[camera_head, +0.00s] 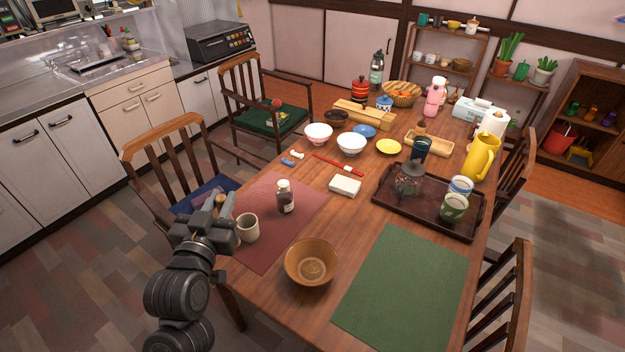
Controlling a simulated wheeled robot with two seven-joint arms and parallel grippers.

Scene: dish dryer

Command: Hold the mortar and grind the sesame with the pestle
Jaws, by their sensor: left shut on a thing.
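The mortar, a brown ridged bowl (311,262), stands upright on the bare wood near the table's front edge, between the red and green mats. My left gripper (228,217) is at the table's left edge, left of the mortar and clear of it. It is shut on a slim pale stick-like piece (229,204), which may be the pestle; my dark gripper hides much of it. A beige cup (249,229) stands right beside the gripper on the red mat. A small bottle with a dark label (285,197) stands behind the cup; its contents are unclear. My right gripper is out of view.
The green mat (402,288) at front right is empty. A dark tray (390,204) with a glass pot and cups stands behind it. Bowls and a white box (345,186) fill the middle. A chair (170,150) stands close on the left.

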